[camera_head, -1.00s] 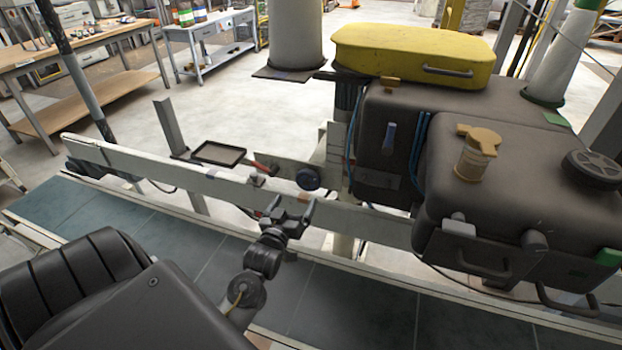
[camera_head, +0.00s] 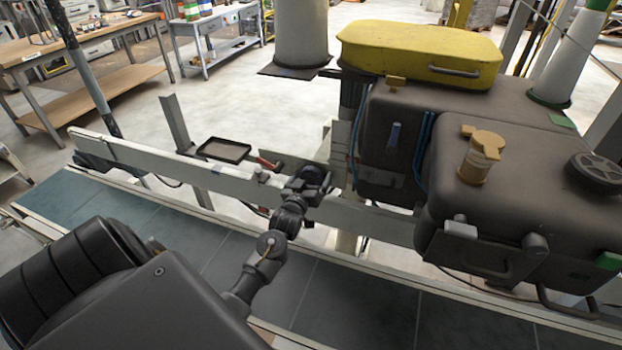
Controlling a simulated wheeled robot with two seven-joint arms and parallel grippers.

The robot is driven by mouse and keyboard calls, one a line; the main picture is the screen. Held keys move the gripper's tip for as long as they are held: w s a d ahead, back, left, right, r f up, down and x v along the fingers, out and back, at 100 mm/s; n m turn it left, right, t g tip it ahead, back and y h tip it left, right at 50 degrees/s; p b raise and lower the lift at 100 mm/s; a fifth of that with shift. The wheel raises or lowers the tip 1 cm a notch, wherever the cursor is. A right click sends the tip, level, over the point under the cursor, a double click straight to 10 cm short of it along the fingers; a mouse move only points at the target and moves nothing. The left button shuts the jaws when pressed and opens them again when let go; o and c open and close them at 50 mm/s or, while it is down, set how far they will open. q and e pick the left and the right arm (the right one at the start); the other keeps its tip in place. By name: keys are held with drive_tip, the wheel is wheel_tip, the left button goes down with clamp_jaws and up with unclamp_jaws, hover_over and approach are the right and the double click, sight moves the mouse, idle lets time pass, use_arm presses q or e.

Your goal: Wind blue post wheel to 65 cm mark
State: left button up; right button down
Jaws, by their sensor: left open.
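The dark blue wheel (camera_head: 314,173) sits on a grey bracket plate at the pale upright post (camera_head: 341,152), behind the white rail. My left gripper (camera_head: 309,184) is open and right in front of the wheel, covering much of it. Its fingers overlap the wheel in the picture; whether they touch it or stand around it I cannot tell. No scale marks or 65 cm mark can be read from here. My right gripper is not in view.
A white rail (camera_head: 222,181) runs across in front of the post, above the dark conveyor belt (camera_head: 345,297). A small black tray (camera_head: 224,150) and a red handle (camera_head: 268,163) are left of the wheel. A large dark machine (camera_head: 460,112) with a yellow cover (camera_head: 415,48) fills the right.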

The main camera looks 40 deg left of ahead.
use_arm(q)
drive_tip(key=c, duration=1)
